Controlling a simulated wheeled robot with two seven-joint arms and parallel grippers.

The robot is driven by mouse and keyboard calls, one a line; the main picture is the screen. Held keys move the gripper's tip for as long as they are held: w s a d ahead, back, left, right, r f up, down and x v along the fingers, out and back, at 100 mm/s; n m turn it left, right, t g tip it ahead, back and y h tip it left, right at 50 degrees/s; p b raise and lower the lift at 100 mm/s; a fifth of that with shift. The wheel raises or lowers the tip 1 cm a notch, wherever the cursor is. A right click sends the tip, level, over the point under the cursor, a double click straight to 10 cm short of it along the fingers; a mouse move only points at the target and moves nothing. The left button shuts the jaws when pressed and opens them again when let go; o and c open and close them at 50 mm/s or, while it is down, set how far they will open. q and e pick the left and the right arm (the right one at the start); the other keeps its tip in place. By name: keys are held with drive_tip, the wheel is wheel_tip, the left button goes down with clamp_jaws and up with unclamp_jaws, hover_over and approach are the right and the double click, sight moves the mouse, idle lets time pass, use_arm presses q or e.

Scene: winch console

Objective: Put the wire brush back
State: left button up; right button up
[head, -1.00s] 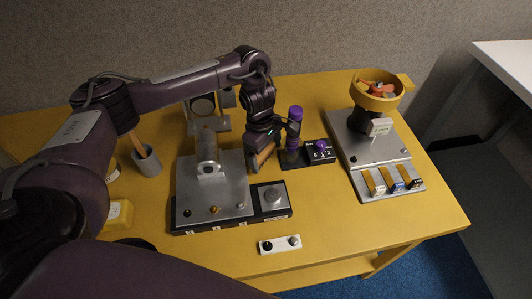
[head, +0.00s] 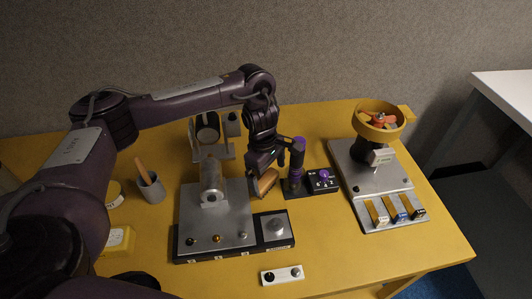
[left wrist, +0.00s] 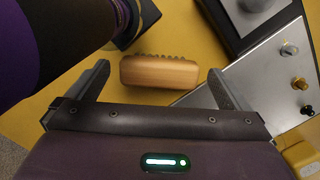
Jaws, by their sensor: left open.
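The wire brush (head: 265,184), a small wooden block with short bristles, rests on the yellow table between the grey winch console and the purple-handled post. In the left wrist view the brush (left wrist: 160,72) shows a wooden face, with bristles along its far edge. My left gripper (head: 263,171) is open just above it. In the wrist view, one finger is on each side of the brush with gaps, so it is not clasped. My right gripper is not in view.
The winch console (head: 215,220) stands left of the brush. The purple-handled post (head: 298,152) and a knob box (head: 323,183) are close on its right. A grey cup (head: 152,190) holds a wooden handle. A small switch plate (head: 282,275) lies in front.

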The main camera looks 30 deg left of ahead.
sight(265, 180)
use_arm(q)
wheel_tip(265, 180, up, 9)
drive_tip(key=a+p, duration=0.1)
drive_tip(key=shift+f+p, duration=0.2)
drive_tip(key=shift+p, duration=0.2)
